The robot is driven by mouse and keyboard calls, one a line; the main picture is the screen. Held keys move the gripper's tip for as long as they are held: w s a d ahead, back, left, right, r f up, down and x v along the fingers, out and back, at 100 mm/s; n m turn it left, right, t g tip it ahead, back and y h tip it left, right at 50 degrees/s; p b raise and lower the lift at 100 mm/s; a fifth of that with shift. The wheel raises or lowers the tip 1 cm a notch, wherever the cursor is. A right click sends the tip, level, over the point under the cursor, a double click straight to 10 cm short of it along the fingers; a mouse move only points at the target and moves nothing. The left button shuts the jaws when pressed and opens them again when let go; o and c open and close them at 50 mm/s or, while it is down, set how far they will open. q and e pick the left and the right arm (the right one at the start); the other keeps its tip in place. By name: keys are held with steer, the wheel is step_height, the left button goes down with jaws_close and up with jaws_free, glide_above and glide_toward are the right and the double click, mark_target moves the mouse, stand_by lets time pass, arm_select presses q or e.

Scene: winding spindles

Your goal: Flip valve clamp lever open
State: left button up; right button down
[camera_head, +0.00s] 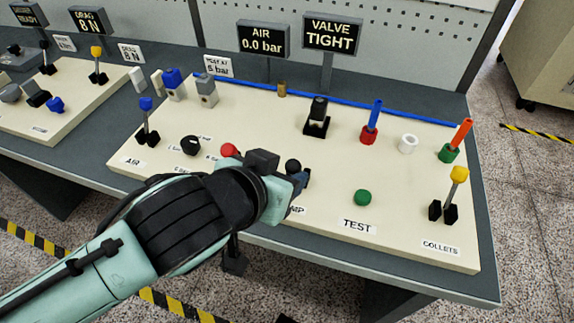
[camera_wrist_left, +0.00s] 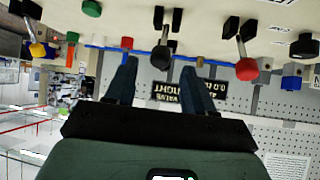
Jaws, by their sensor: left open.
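The lever near the partly hidden label ending in "MP" (camera_head: 297,210) shows a dark round knob (camera_head: 293,165) beside my left gripper (camera_head: 300,179) in the head view. My left gripper is open and seems to hold nothing. I cannot tell whether a finger touches the knob. My arm hides the lever's base in the head view. The display (camera_head: 331,34) reads VALVE TIGHT. My right gripper is not in view.
A red-knobbed lever (camera_head: 229,150) and black knob (camera_head: 190,145) lie left of the gripper. A black fixture (camera_head: 317,117) stands behind it. The green TEST button (camera_head: 362,197) and yellow COLLETS lever (camera_head: 457,182) are to the right. The panel's (camera_head: 410,225) front right is mostly clear.

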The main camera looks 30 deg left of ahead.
arm_select(q)
steer(key=p+v, duration=0.2)
steer(key=v, duration=0.7)
steer(key=shift+s, duration=0.15)
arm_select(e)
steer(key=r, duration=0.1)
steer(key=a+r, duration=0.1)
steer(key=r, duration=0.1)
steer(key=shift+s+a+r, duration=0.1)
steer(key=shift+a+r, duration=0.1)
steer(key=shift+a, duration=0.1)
arm_select(q)
steer(key=shift+r, duration=0.1)
